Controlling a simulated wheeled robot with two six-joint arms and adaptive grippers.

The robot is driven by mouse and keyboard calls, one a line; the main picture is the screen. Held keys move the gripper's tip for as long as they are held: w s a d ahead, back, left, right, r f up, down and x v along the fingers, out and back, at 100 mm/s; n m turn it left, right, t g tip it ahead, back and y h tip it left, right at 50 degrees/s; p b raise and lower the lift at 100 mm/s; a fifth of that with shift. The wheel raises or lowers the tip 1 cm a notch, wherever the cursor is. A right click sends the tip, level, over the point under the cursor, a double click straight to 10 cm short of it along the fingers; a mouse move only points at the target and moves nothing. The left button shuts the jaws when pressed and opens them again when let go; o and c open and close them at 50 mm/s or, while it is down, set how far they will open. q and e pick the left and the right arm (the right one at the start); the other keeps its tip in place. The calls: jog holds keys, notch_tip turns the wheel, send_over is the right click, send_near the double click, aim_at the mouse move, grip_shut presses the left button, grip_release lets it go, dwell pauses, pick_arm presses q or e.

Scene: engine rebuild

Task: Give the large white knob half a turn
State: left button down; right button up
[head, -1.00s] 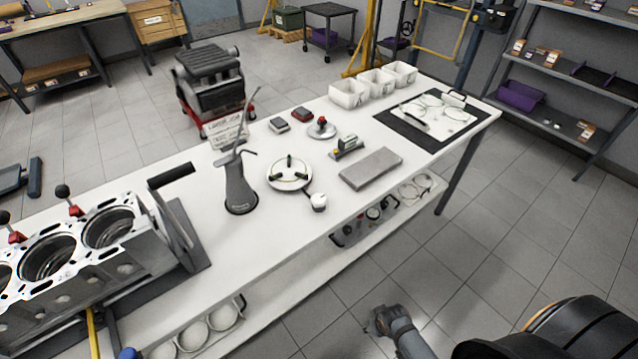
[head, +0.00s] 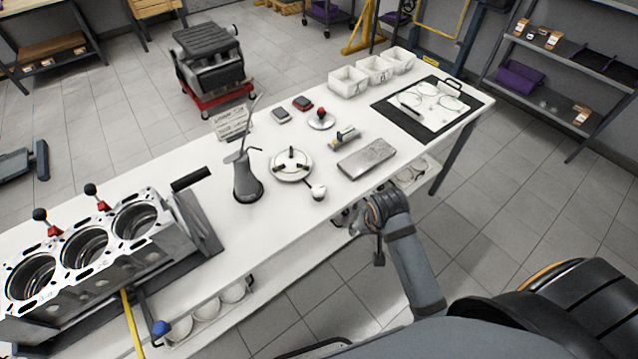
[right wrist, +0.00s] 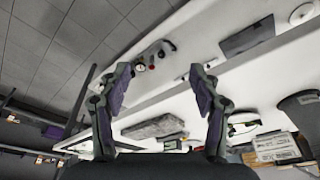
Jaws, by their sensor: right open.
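The white knob (head: 318,192) sits on the white workbench at the end of a short dark arm, just in front of a round white dial (head: 291,165) with black pads. My right gripper (head: 366,226) is at the bench's front edge, to the right of and nearer than the knob, and apart from it. In the right wrist view its two fingers (right wrist: 162,82) are spread with nothing between them. I cannot make out the knob in that view. My left gripper is not in view.
A grey block (head: 366,158) lies right of the dial, and a dark oil can (head: 247,180) stands left of it. An engine block (head: 85,245) fills the bench's left end. White bins (head: 375,70) and a black mat (head: 470,103) are at the far right. A lower shelf runs under the bench.

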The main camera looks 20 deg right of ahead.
jog(key=w+a+m+g, duration=0.1)
jog(key=w+a+m, duration=0.2)
jog(key=w+m, duration=0.6)
jog(key=m+g+y, duration=0.1)
jog(key=m+g, duration=0.1)
jog(key=m, duration=0.3)
send_near(319, 189)
notch_tip(319, 189, down, 8)
jog(key=shift+f+p, duration=0.25)
jog(key=shift+p, duration=0.3)
jog(key=shift+s, duration=0.1)
jog(key=shift+c, duration=0.4)
